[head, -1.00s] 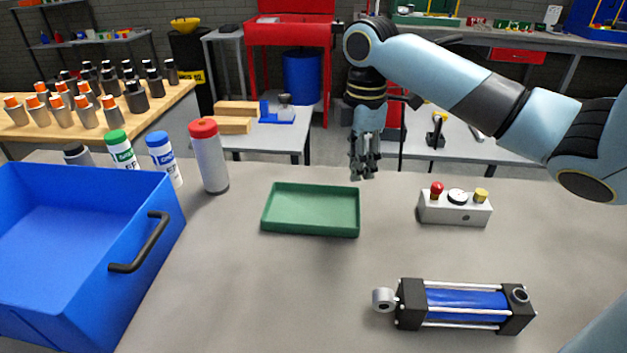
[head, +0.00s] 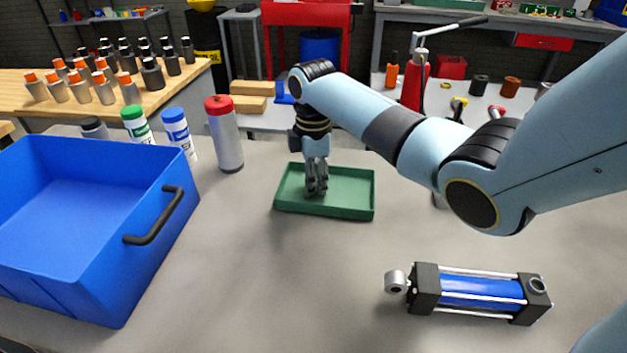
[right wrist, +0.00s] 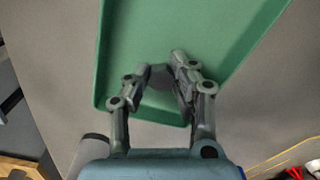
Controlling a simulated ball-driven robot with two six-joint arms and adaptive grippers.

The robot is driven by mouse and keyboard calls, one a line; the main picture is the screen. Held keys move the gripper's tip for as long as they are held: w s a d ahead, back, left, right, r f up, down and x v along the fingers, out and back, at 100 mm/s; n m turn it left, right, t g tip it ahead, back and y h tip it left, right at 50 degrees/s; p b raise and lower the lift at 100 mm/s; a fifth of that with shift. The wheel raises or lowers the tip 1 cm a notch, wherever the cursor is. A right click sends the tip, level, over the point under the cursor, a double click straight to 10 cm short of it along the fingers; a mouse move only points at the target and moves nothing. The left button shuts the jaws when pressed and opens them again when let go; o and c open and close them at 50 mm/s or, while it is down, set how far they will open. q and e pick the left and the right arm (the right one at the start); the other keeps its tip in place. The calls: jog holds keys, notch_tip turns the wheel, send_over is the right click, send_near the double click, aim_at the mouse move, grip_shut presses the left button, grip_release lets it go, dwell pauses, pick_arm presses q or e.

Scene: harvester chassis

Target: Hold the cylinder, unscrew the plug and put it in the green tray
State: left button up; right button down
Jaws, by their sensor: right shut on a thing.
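The blue cylinder (head: 482,291) with black end blocks lies on the table at the front right. The port on its right end block shows a dark round opening. The green tray (head: 352,207) lies flat in the middle of the table. My right gripper (head: 316,190) points down over the left part of the tray. In the right wrist view its fingers (right wrist: 163,75) are closed around a small dark grey round piece (right wrist: 160,76), which looks like the plug, over the tray floor (right wrist: 215,35). The fingers hide part of it. My left gripper is not in view.
A blue bin (head: 75,220) with a black handle stands at the left. A grey canister with a red cap (head: 225,135) and several bottles stand behind it. My right arm covers the area right of the tray. The table between tray and cylinder is clear.

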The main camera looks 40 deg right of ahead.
jog(key=shift+f, duration=0.15)
jog(key=shift+s+a+f, duration=0.15)
jog(key=shift+s+f, duration=0.2)
jog(key=shift+f, duration=0.2)
jog(key=c, duration=1.4)
grip_release()
jog(key=shift+c, duration=0.2)
jog(key=o, duration=0.3)
jog(key=shift+w+f, duration=0.15)
jog(key=shift+f, duration=0.05)
jog(key=shift+r, duration=0.2)
jog(key=r, duration=1.3)
jog(key=shift+w+r, duration=0.15)
jog(key=shift+w, duration=0.1)
